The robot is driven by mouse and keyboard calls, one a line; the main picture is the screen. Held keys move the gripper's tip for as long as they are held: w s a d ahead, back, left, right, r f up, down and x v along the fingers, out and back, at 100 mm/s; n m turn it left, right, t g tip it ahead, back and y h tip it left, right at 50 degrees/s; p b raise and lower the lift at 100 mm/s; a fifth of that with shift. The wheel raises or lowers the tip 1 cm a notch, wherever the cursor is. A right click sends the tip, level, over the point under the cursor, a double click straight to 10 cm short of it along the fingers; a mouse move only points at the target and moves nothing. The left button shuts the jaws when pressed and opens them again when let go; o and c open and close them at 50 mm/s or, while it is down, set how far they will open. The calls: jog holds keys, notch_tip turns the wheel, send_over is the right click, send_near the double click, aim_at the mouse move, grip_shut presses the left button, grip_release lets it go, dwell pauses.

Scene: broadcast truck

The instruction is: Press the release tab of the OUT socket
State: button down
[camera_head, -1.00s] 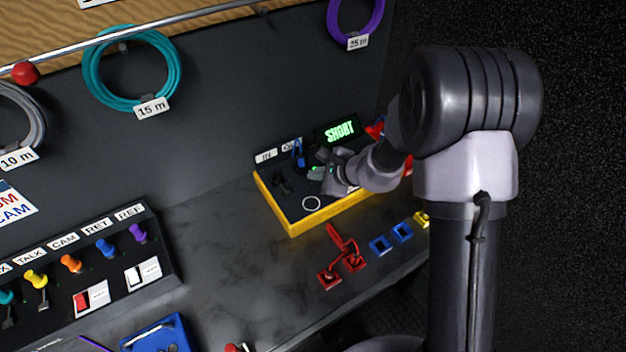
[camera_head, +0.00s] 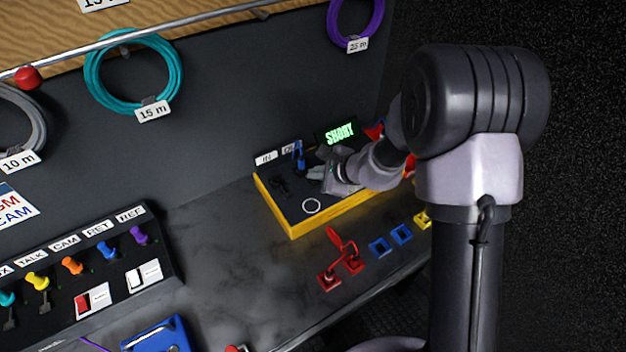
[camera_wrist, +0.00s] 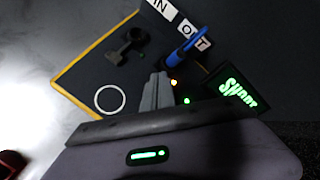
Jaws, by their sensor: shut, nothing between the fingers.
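The yellow-edged black tester box (camera_head: 292,232) sits on the desk with sockets marked IN and OUT. The OUT label (camera_wrist: 196,43) shows in the wrist view, with a blue plug (camera_wrist: 185,50) at that socket; the blue plug also shows in the head view (camera_head: 298,157). I cannot clearly make out the release tab. My gripper (camera_wrist: 157,80) is shut and empty over the box, its tips just below the blue plug in the wrist view and seemingly apart from it. In the head view my gripper (camera_head: 312,173) reaches in from the right.
A black part (camera_wrist: 130,42) stands at the IN socket, near a white ring (camera_wrist: 110,98). A lit green display (camera_wrist: 238,93) stands right of OUT. Small lights glow beside my fingers. Red (camera_head: 340,262) and blue (camera_head: 380,247) pieces lie in front of the box.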

notch_tip(320, 180, up, 5)
jog(key=p, duration=0.3)
dwell(0.4)
jog(key=s+r+n, duration=0.8)
jog(key=s+r, duration=0.5)
jog(key=r, duration=0.4)
jog(key=s+d+n+h+b, duration=0.1)
jog(key=s+d+n+h, duration=0.1)
jog(key=s+d, duration=0.4)
jog(key=s+d+r+n+h, duration=0.1)
jog(key=s+d, duration=0.4)
jog(key=s, duration=0.6)
jog(key=shift+s+d+r+n+g+h+b, duration=0.2)
jog(key=shift+s+d+n+g+h+b, duration=0.15)
jog(key=shift+n+h, duration=0.65)
